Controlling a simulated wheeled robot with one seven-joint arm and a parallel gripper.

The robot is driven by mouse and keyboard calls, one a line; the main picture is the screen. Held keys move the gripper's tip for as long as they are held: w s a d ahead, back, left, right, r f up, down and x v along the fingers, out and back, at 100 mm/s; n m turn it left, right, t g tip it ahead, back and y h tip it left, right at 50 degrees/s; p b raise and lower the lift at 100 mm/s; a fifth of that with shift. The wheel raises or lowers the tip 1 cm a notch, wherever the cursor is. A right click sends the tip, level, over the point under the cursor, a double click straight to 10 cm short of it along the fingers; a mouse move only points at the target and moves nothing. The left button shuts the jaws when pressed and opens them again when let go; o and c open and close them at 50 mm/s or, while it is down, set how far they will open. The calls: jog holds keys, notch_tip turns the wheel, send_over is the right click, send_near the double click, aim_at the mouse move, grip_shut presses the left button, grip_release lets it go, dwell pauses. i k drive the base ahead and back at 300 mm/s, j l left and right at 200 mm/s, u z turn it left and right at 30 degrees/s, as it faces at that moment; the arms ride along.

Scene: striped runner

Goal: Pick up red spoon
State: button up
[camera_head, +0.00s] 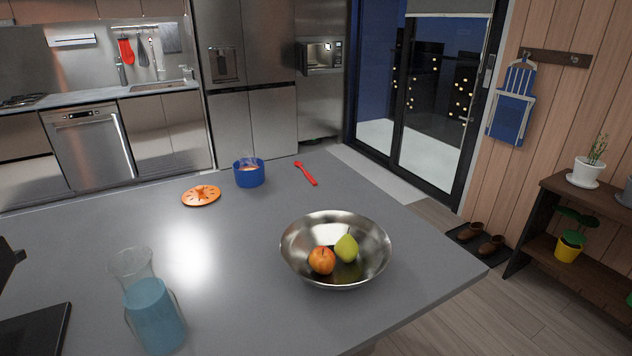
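A red spoon (306,174) lies on the grey counter (232,231) near its far edge, to the right of a blue pot. It lies at a slant, with one end towards the back left and the other towards the front right. Nothing touches it. My gripper does not show in the head camera view.
A blue pot (249,177) and an orange trivet (201,195) stand left of the spoon. A glass pitcher (154,312) stands front left. The counter's middle is clear.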

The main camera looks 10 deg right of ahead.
aim_at(298, 163)
jog(key=z, duration=1.55)
jog(key=i+z, duration=0.1)
jog(key=i, duration=0.35)
jog(key=i+j+z, duration=0.1)
jog(key=i, duration=0.3)
jog(key=i+j+z, duration=0.1)
jog(key=i, duration=0.35)
jog(key=i+j+z, duration=0.1)
jog(key=i+j, duration=0.15)
jog(key=i, duration=0.15)
jog(key=i+u, duration=0.2)
jog(key=i, duration=0.25)
jog(key=i+l+u, duration=0.2)
jog(key=i, duration=0.25)
jog(key=i+l+u, duration=0.2)
jog(key=i, duration=0.25)
jog(key=j, duration=0.1)
